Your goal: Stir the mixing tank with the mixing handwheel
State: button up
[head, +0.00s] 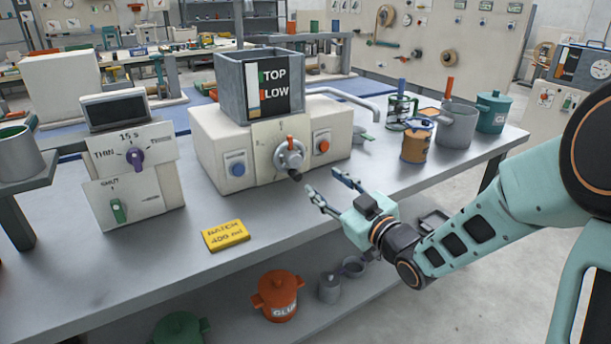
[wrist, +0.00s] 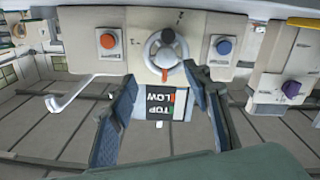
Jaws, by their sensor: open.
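The mixing tank (head: 230,85) is a grey square box with a "TOP / LOW" level panel on its front, set on a cream machine body (head: 215,135). The mixing handwheel (head: 289,157) is a silver wheel with a dark crank knob at its lower right, on the front of that body. In the wrist view, which is upside down, the handwheel (wrist: 168,66) shows beyond my fingers with its knob above it. My gripper (head: 333,193) is open and empty, in front of and to the right of the handwheel, apart from it.
A blue button (head: 237,169) and an orange button (head: 323,146) flank the handwheel. A control box (head: 130,160) with a purple knob and a green switch stands left. A yellow "BATCH 400 ml" sign (head: 226,235) lies in front. Pots and an orange-brown can (head: 417,141) stand right.

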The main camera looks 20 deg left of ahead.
aim_at(297, 163)
jog(key=shift+s+a+f, duration=0.1)
jog(key=shift+s+a, duration=0.05)
jog(key=shift+a, duration=0.35)
jog(key=b+x, duration=0.1)
jog(key=x, duration=0.9)
jog(key=shift+a+b, duration=0.25)
jog(key=shift+b, duration=0.05)
jog(key=shift+c, duration=0.3)
jog(key=c, duration=1.1)
